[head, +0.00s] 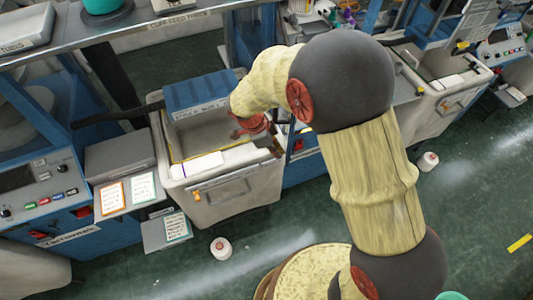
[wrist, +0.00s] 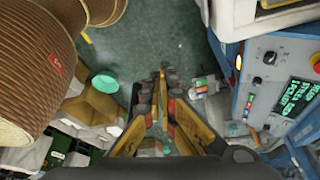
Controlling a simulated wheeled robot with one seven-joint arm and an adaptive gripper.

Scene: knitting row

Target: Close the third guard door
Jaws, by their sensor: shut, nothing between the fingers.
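I cannot single out the third guard door for sure in either view. In the head view, a blue lettered panel (head: 200,92) sits at the back of an open white bin (head: 228,200) beside the blue machines. My arm reaches from the right over this bin, and my gripper is mostly hidden behind my wrist, near the bin's right rim. In the wrist view my gripper (wrist: 163,72) is shut and empty, its fingertips together above the green floor. I see no door touching the fingers.
A blue machine's control panel (wrist: 285,75) stands close on the right in the wrist view. Another control panel (head: 38,185) is at left in the head view. The aisle floor at lower right is mostly clear.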

